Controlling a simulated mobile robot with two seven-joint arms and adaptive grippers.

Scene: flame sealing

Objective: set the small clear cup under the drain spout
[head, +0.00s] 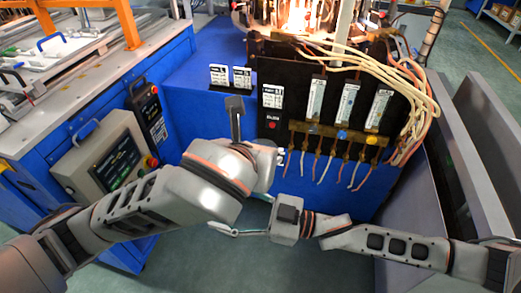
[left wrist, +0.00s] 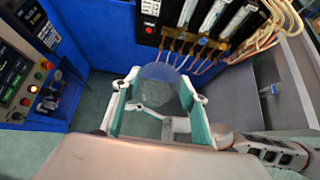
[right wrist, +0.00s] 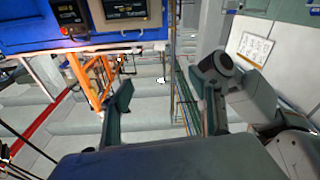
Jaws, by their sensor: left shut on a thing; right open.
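The small clear cup (left wrist: 161,84) shows in the left wrist view as a pale, see-through round shape. My left gripper (left wrist: 158,78) is shut on it, with a finger on each side. In the head view my left wrist hides the cup. A brass manifold (head: 335,140) with several thin copper-coloured tubes hanging from it runs along the front of the black panel; it also shows in the left wrist view (left wrist: 190,44), beyond the cup. I cannot tell which outlet is the drain spout. My right gripper (right wrist: 165,108) is open and empty, low in front of the blue base.
Pale hoses (head: 400,80) loop at the machine's right. A control box with a screen (head: 108,160) stands at the left. Grey metal panels (head: 485,130) bound the right side. My two wrists are close together in the head view. Open floor lies below.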

